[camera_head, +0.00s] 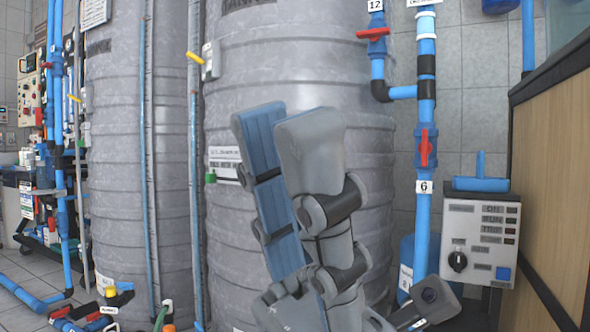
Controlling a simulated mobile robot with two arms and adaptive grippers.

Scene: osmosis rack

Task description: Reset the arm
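My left gripper (285,118) stands in the lower middle of the head view with its fingers pointing up. The nearer grey finger shows its back. The farther finger shows its blue inner pad to the left, so the two fingers are apart. I see nothing held between them. The gripper is in front of a large ribbed grey tank (230,260) and hides part of it; I cannot tell the distance between them. My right gripper is not in view.
Another grey tank (115,180) stands to the left. Blue pipes with red valves (425,150) run down right of the middle. A grey control box (480,235) with a knob is at the right, beside a wood-panelled dark frame (550,180). Low blue pipes (25,295) cross the left floor.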

